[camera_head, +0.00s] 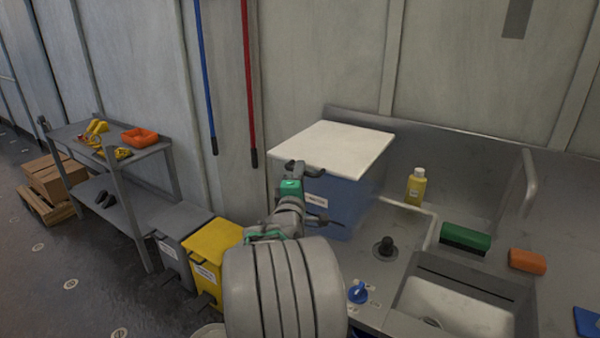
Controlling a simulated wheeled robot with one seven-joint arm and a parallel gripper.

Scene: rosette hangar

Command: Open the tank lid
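The tank (350,196) is a blue, box-shaped container with a white label, standing at the back left of the metal counter. Its flat white lid (335,146) lies level on top and looks closed. My gripper (300,172) is at the lid's front left edge, with dark parts close to or touching the rim. My arm and wrist hide the tank's lower front left. Whether the fingers are open or shut on anything at the edge is too small to tell.
A yellow bottle (416,187), green brush (465,238), orange sponge (527,261) and sink (455,310) are to the right. Grey (176,228) and yellow bins (211,250) stand left of my arm. Blue (205,80) and red poles (248,80) are against the wall behind.

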